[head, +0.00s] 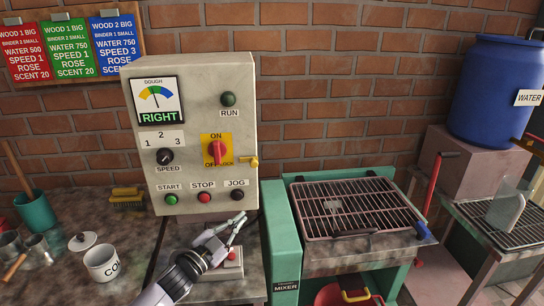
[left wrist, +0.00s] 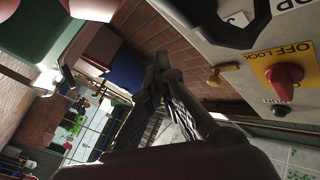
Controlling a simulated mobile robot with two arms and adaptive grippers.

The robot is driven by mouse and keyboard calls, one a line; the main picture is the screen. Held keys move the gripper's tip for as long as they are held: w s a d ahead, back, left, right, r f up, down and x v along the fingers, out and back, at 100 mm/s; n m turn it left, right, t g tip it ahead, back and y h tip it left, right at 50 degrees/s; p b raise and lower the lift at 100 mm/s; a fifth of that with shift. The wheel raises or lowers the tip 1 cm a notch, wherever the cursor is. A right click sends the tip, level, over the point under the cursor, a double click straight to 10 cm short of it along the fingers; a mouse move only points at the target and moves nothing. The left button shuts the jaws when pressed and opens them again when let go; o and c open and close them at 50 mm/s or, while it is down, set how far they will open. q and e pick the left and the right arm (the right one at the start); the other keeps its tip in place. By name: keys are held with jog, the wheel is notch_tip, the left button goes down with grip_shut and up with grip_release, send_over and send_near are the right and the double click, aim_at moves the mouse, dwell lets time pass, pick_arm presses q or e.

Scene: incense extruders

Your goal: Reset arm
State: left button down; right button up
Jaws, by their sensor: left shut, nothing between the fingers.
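In the left wrist view the fingers (left wrist: 158,68) also meet at the tips, beside the box. The box carries a red rotary switch (head: 216,150) on a yellow plate and a small yellow tab (head: 251,161) at its right edge. Both show in the left wrist view too, the switch (left wrist: 287,77) and the tab (left wrist: 222,73). My right gripper is not in view.
Below my left gripper is a small pale box with a red button (head: 232,254). The mixer (head: 283,240) with a metal grate (head: 355,207) stands to the right, near a blue water barrel (head: 497,90). A white mug (head: 103,264) and a teal pot (head: 36,213) stand left.

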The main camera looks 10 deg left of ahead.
pick_arm(q)
jog(key=s+f+n+g+y, duration=0.1)
jog(key=s+f, duration=0.1)
jog(key=s+d+f+n+y, duration=0.1)
jog(key=s+f+n+y, duration=0.1)
jog(key=s+f, duration=0.1)
jog(key=s+f+n+g+y, duration=0.1)
jog(key=s+f+n+y, duration=0.1)
jog(key=s+f, duration=0.1)
jog(key=shift+s+d+g, duration=0.15)
jog(key=shift+d+g, duration=0.1)
jog(key=shift+g, duration=0.05)
jog(key=s+a+f+n+g+y, duration=0.15)
jog(key=s+g, duration=0.25)
jog(key=s, duration=0.6)
jog(key=s+f+n+g+y, duration=0.1)
jog(key=s+f+n+g, duration=0.15)
jog(key=s, duration=0.85)
jog(key=s+a+f+n+g+y, duration=0.1)
jog(key=s+f+g, duration=0.3)
jog(key=s, duration=0.6)
notch_tip(320, 180, down, 26)
jog(key=s+g, duration=0.2)
jog(key=s+a+f+g, duration=0.1)
jog(key=s+a+f, duration=0.2)
jog(key=s+f, duration=1.2)
jog(key=shift+s, duration=0.65)
jog(key=c, duration=2.4)
grip_release()
jog(key=shift+a, duration=0.1)
